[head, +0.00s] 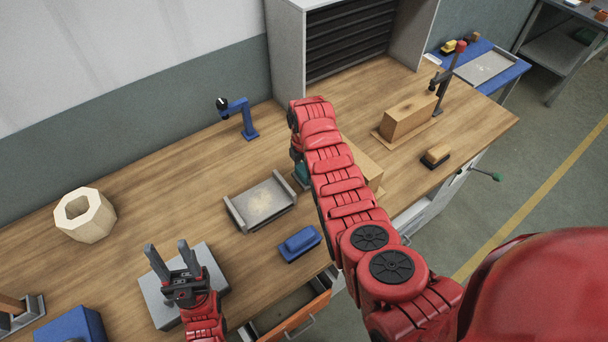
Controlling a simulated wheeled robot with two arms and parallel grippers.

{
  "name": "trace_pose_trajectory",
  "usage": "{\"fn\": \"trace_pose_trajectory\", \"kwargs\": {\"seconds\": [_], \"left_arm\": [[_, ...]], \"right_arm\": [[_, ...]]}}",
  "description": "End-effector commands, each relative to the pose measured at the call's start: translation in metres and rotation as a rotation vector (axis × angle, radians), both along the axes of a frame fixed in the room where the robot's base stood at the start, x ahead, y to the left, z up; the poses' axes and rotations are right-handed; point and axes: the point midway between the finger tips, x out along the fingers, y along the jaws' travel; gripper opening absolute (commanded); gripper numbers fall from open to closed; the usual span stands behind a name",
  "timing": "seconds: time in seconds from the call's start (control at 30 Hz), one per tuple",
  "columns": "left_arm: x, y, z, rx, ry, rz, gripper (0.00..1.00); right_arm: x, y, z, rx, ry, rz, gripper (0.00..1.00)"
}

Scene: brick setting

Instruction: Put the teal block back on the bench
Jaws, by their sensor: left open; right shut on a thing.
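The teal block (302,173) shows only in part at the middle of the wooden bench (150,190), beside my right forearm, which hides the rest of it. My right arm reaches across the bench and bends down there. The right gripper (297,158) is largely hidden behind the arm, with a dark part showing just above the teal; it is shut on the block. I cannot tell whether the block touches the bench top. My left gripper (168,250) is open and empty, fingers up, over a grey plate (158,301) at the front left.
A grey tray (234,214) and a blue block (300,243) lie left of my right arm. A blue clamp-like stand (244,118) is behind. A pale hexagonal block (85,215) is at left. Wooden blocks (408,117) and a brush (436,156) are at right. An orange-fronted drawer (300,318) stands open.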

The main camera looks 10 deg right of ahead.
Motion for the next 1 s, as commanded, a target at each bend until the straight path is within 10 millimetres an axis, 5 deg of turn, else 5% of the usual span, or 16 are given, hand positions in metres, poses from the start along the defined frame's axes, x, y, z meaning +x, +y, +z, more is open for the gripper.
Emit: {"fn": "trace_pose_trajectory", "kwargs": {"seconds": [0.43,0.93,0.97,1.0], "left_arm": [[0.0,0.0,0.004,0.0,0.0,0.0,0.5],[0.0,0.0,-0.002,0.0,0.0,0.0,0.5],[0.0,0.0,0.0,0.0,0.0,0.0,0.5],[0.0,0.0,0.0,0.0,0.0,0.0,0.5]], "right_arm": [[-0.001,0.001,-0.032,0.002,0.004,0.0,0.25],[0.0,0.0,-0.042,-0.001,-0.001,0.0,0.25],[-0.001,0.0,-0.041,0.0,0.0,0.0,0.81],[-0.001,0.0,-0.04,0.0,0.0,0.0,0.88]]}}
